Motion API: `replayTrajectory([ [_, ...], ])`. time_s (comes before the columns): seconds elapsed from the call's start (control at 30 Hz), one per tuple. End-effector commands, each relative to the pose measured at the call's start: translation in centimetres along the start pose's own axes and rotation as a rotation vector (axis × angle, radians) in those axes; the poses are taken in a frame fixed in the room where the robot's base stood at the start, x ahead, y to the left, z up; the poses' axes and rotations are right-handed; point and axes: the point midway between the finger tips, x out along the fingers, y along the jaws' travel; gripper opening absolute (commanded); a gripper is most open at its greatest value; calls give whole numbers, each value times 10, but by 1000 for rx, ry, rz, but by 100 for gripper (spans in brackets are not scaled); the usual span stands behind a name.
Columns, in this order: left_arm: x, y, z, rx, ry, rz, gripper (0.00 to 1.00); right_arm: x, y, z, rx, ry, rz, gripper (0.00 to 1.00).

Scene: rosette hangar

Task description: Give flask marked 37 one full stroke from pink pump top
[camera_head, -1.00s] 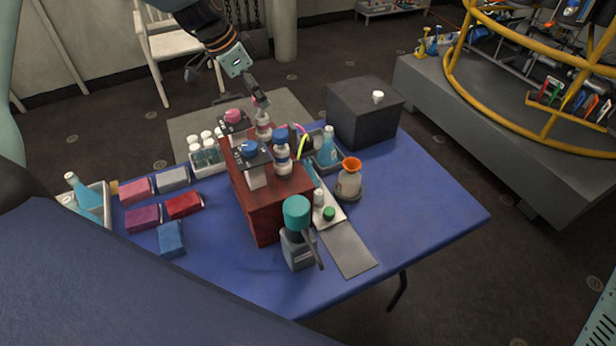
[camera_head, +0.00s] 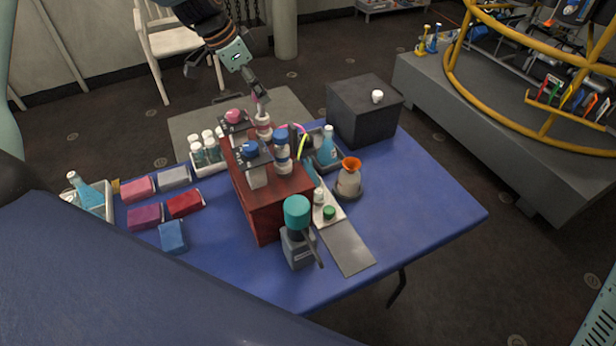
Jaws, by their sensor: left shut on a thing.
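The pink pump top (camera_head: 234,116) sits on a dark bracket at the far end of the red-brown stand (camera_head: 277,209). A white flask (camera_head: 263,128) is just right of it; its number is too small to read. My left gripper (camera_head: 259,96) is directly above this flask, fingers pointing down. A second pump, with a blue top (camera_head: 250,148), is nearer, beside a blue-capped white flask (camera_head: 282,154). My right gripper is not in view.
Several coloured blocks (camera_head: 185,203) lie left. The blue table (camera_head: 430,205) is clear at right.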

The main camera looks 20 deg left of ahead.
Motion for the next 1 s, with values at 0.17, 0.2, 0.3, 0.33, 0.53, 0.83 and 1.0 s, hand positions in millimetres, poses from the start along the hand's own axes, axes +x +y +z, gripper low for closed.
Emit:
replayTrajectory([
  [0.17,4,0,3,0,-2,2,11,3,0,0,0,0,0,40],
  [0.2,5,0,3,0,-2,2,11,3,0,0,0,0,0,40],
  [0.3,6,0,4,0,-3,2,11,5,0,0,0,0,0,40],
  [0.33,7,0,4,0,-3,2,11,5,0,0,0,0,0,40],
  [0.53,10,1,5,0,-3,3,11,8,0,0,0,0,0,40],
  [0.83,15,1,8,0,-3,3,11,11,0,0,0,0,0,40],
  [1.0,18,1,9,0,-4,3,11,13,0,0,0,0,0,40],
])
